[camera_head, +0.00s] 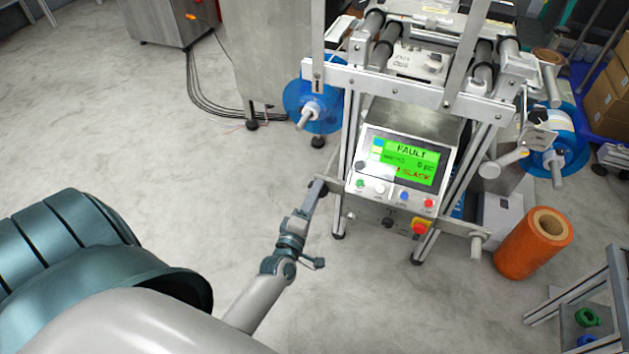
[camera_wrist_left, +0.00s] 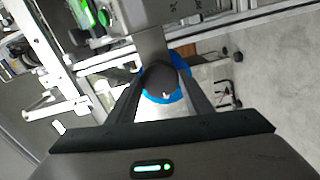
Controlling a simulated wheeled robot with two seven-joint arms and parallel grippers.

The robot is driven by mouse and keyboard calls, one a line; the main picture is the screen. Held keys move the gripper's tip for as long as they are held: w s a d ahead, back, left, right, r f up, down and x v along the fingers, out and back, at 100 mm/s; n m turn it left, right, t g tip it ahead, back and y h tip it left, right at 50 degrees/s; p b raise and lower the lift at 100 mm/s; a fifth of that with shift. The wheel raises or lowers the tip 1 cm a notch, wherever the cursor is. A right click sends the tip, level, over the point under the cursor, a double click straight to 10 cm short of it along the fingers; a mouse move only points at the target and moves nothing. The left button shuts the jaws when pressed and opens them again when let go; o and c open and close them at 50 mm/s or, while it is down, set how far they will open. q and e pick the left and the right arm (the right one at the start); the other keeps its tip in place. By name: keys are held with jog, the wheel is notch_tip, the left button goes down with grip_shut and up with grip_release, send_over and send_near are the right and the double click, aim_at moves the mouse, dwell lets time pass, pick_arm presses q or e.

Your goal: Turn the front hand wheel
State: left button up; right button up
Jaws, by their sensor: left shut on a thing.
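In the left wrist view, my two dark fingers (camera_wrist_left: 160,95) are closed around a dark round knob (camera_wrist_left: 160,78). The knob joins a grey metal arm (camera_wrist_left: 150,42) of the machine. This looks like the front hand wheel's handle, but its rim cannot be made out. In the head view my fingers mostly hide the knob. My right gripper is not in view.
The control panel (camera_head: 397,172) has a green screen reading FAULT, with several buttons. A red knob on yellow (camera_head: 421,226) sits below it. Blue reels hang left (camera_head: 327,108) and right (camera_head: 571,135). An orange roll (camera_head: 533,243) stands at right.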

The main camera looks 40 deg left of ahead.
pick_arm(q)
jog(key=shift+n, duration=0.5)
jog(key=o, duration=1)
jog(key=shift+o, duration=0.2)
jog(key=shift+s, duration=0.1)
jog(key=v, duration=1.7)
jog(key=shift+s+a, duration=0.1)
